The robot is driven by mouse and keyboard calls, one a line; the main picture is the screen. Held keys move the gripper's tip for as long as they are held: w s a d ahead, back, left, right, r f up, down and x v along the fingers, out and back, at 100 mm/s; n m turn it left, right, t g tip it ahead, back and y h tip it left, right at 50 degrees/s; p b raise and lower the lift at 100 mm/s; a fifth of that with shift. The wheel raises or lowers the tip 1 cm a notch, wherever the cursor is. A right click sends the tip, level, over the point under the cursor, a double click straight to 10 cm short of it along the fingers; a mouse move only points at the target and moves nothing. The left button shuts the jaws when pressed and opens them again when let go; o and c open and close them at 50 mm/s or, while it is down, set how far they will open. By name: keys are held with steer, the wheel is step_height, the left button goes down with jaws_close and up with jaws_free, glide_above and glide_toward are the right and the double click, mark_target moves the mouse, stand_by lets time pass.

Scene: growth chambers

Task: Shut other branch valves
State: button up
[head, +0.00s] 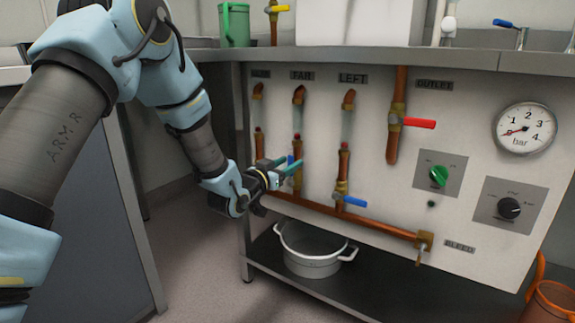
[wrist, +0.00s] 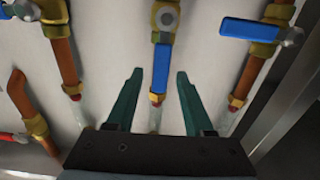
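The panel has three upright branch pipes, labelled FAR (head: 298,130), LEFT (head: 347,160), and a leftmost one (head: 259,140) with a hard-to-read label. The FAR valve's blue handle (wrist: 161,68) points along its pipe; part of it shows in the head view (head: 290,160). The LEFT valve's blue handle (head: 350,201) points sideways, across its pipe. The leftmost branch's blue handle (wrist: 248,29) also lies across its pipe in the wrist view; my gripper hides it in the head view. My gripper (wrist: 160,76) is open, its teal fingers either side of the FAR handle's end, without visible contact.
The outlet valve's red handle (head: 419,123) points sideways. A bleed valve (head: 423,243) ends the lower manifold (head: 370,225). A white pot (head: 313,263) stands on the low shelf below. A gauge (head: 525,129), green knob (head: 438,176) and black knob (head: 508,208) are further right.

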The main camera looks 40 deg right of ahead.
jaws_close()
stand_by(1.2)
